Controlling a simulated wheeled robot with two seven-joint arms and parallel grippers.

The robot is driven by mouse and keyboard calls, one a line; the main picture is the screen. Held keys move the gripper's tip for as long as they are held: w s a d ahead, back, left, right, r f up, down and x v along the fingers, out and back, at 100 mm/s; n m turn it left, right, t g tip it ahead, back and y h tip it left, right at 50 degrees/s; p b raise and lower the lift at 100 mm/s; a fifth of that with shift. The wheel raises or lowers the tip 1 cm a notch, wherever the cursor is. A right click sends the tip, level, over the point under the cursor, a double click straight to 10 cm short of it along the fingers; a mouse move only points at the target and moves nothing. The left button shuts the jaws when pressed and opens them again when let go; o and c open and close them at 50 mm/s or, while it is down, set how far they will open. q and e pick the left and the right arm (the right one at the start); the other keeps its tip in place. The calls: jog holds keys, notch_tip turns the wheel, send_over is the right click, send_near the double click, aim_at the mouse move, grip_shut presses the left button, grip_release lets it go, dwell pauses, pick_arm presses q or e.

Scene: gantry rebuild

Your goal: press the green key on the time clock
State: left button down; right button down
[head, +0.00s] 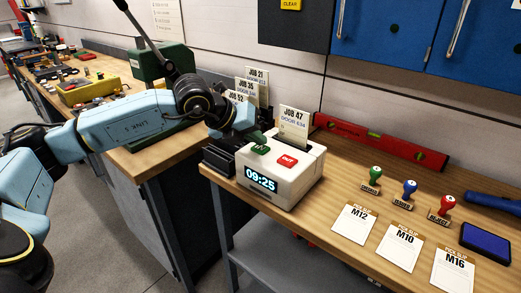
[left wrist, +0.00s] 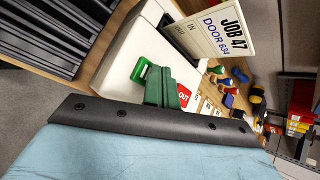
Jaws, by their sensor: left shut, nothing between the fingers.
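The white time clock (head: 299,187) stands at the near left end of the wooden bench, its display reading 09:25. Its green key (head: 260,150) is on the top left, beside the red OUT key (head: 288,160). My left gripper (head: 255,138) is shut and empty, just above and behind the green key. In the left wrist view my green fingers (left wrist: 162,88) are together, close beside the green key (left wrist: 141,70) and covering part of the clock's top. I cannot tell whether they touch the key. The red key (left wrist: 184,94) is partly hidden by them. My right gripper is not in view.
A JOB 47 card (head: 295,122) stands upright in the clock's slot. A black card rack (head: 222,158) is directly left of the clock.

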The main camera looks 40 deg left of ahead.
aim_at(257, 149)
pick_arm(q)
jog(key=shift+f+b, duration=0.45)
jog(key=shift+b, duration=0.1)
dwell(0.7)
dwell(0.3)
jog(key=shift+r+p, duration=0.45)
jog(key=shift+r, duration=0.45)
jog(key=shift+r+p, duration=1.5)
jog(key=shift+r, duration=1.05)
